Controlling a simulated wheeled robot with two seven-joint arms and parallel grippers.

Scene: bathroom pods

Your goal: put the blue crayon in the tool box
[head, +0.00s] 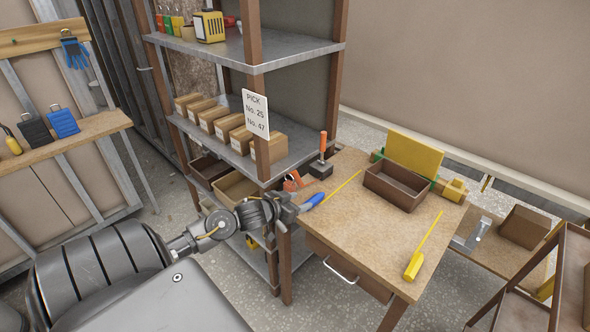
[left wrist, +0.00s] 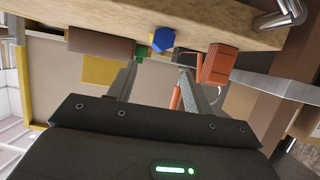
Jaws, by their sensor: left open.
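The blue crayon (head: 315,199) lies at the left edge of the wooden workbench. In the left wrist view its blue six-sided end (left wrist: 163,39) faces me, just beyond and between my fingertips. My left gripper (head: 299,206) is open and empty at that bench edge, close to the crayon. In the left wrist view the fingers of the left gripper (left wrist: 161,63) are spread apart. A brown open-topped box, which looks like the tool box (head: 389,194), stands toward the back of the bench. My right gripper is out of view.
An orange object (head: 293,181) sits beside the crayon, also in the left wrist view (left wrist: 216,64). A red-handled tool (head: 322,158) stands behind it. A thin yellow stick (head: 342,187) and a yellow scoop (head: 415,265) lie on the bench. A metal shelf (head: 280,150) stands left.

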